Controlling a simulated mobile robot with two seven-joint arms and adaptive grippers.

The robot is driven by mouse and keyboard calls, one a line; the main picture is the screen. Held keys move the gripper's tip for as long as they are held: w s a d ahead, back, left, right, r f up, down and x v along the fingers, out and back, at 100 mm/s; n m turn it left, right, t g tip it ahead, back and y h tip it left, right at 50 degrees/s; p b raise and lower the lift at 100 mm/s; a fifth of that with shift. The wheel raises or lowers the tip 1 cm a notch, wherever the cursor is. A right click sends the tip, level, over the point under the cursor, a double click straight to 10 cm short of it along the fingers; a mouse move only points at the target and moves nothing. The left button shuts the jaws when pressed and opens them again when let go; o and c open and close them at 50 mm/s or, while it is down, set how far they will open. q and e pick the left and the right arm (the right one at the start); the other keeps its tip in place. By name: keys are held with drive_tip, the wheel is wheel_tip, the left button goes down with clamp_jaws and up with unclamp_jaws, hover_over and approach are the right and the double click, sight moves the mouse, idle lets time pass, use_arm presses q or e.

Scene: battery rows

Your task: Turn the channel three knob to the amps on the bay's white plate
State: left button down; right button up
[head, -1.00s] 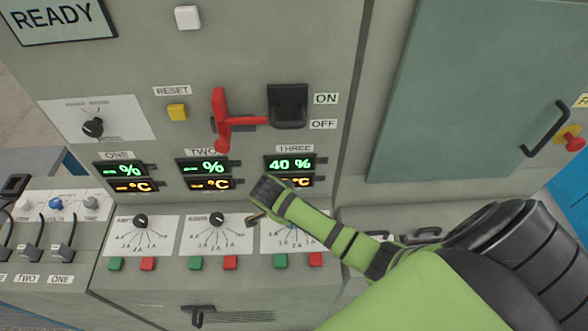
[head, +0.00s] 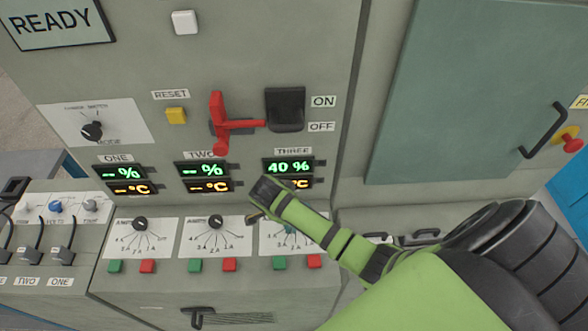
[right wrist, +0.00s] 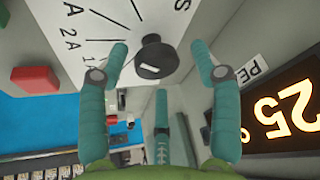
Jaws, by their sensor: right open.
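The channel three dial plate (head: 303,241) is white, on the sloping panel under the THREE display (head: 288,166). My right wrist and gripper (head: 272,220) cover its upper part, so its knob is hidden in the head view. In the right wrist view, the black knob (right wrist: 157,58) with a white mark stands between the spread teal fingers of my right gripper (right wrist: 158,50). The fingers are open, with visible gaps to the knob. Amp markings (right wrist: 72,30) show beside it. A separate white plate labelled for bay values is not identifiable. My left gripper is out of view.
Knobs ONE (head: 140,224) and TWO (head: 215,221) sit left on like plates. Green (head: 279,263) and red (head: 314,261) buttons lie just below dial three. A red lever (head: 219,125) and black switch (head: 285,108) stand above. A teal door (head: 455,90) is right.

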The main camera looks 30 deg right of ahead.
drive_tip(key=shift+a, duration=0.15)
drive_tip(key=shift+a+r, duration=0.15)
drive_tip(key=shift+r, duration=0.15)
drive_tip(key=v, duration=1.1)
drive_tip(key=shift+r, duration=0.2)
